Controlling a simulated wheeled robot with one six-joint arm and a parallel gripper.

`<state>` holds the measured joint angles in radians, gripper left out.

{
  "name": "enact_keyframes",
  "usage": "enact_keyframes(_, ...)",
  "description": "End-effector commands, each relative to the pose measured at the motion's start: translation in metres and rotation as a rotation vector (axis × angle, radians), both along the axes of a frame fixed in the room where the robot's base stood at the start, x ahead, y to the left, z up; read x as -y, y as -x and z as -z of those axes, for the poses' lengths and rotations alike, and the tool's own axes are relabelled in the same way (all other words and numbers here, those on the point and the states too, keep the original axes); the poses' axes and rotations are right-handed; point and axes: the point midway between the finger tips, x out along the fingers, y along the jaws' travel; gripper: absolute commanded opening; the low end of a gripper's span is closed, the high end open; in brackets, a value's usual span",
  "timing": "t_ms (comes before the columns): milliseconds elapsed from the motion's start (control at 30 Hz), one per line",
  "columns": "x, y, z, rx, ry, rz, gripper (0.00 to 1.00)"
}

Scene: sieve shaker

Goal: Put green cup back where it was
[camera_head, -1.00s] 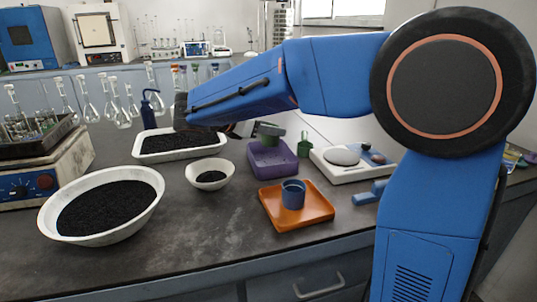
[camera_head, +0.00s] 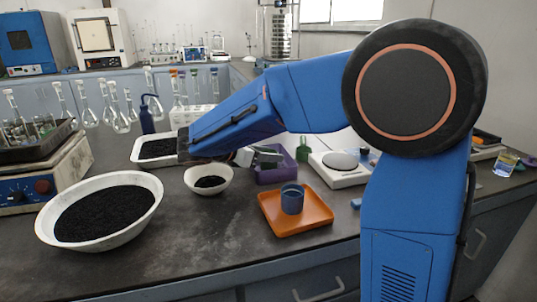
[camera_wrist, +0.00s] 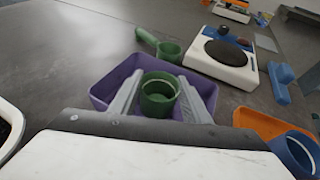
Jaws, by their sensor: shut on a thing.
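The green cup (camera_wrist: 158,103) is upright between the two fingers of my gripper (camera_wrist: 160,84) in the wrist view. My gripper is shut on it. The purple bin (camera_wrist: 101,92) surrounds the cup in that view; I cannot tell whether the cup's base touches its floor. In the head view my gripper (camera_head: 266,156) is low at the purple bin (camera_head: 275,177), and the cup cannot be made out there.
An orange tray (camera_head: 318,216) with a blue cup (camera_head: 292,199) stands in front of the bin. A green scoop (camera_head: 303,149) lies behind it, and a scale (camera_head: 345,174) stands to the right. A white bowl (camera_head: 222,187) with black grains is close on the left.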

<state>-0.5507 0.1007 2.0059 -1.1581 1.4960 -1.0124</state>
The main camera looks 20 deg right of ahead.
Motion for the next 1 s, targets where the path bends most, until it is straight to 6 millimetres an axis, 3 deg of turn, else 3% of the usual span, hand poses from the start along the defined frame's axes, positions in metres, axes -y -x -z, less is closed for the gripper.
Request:
enact_keyframes(33,0.0,0.0,0.001,0.0,0.0,0.0,0.18)
enact_keyframes(67,0.0,0.0,0.001,0.0,0.0,0.0,0.5)
enact_keyframes(100,0.0,0.0,0.001,0.0,0.0,0.0,0.6)
enact_keyframes(133,0.0,0.0,0.001,0.0,0.0,0.0,0.62)
enact_keyframes(567,-0.006,0.002,-0.004,0.0,0.0,-0.001,0.62)
enact_keyframes(1000,-0.074,0.03,-0.035,0.001,0.0,-0.003,0.62)
